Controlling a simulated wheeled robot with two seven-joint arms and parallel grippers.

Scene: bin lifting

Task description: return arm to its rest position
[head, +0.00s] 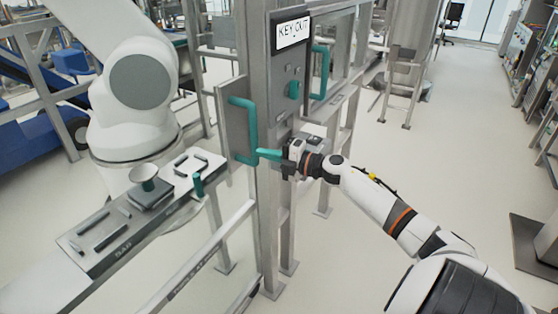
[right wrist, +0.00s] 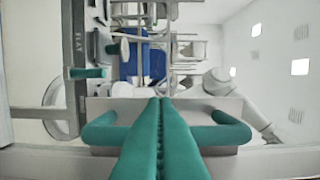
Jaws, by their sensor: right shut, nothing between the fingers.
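My right gripper (head: 262,154) reaches in from the right in the head view, beside a grey post. Its teal fingers are shut together with nothing between them. The fingertips are close to the lower end of a teal handle (head: 251,128) on a narrow grey door panel (head: 233,112); I cannot tell whether they touch. In the right wrist view the shut fingers (right wrist: 158,105) point forward, and the teal handle (right wrist: 222,132) shows on both sides behind them, its middle hidden. My left gripper is not in the head view.
A large white machine arm (head: 130,120) and a grey workbench (head: 75,262) are at left.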

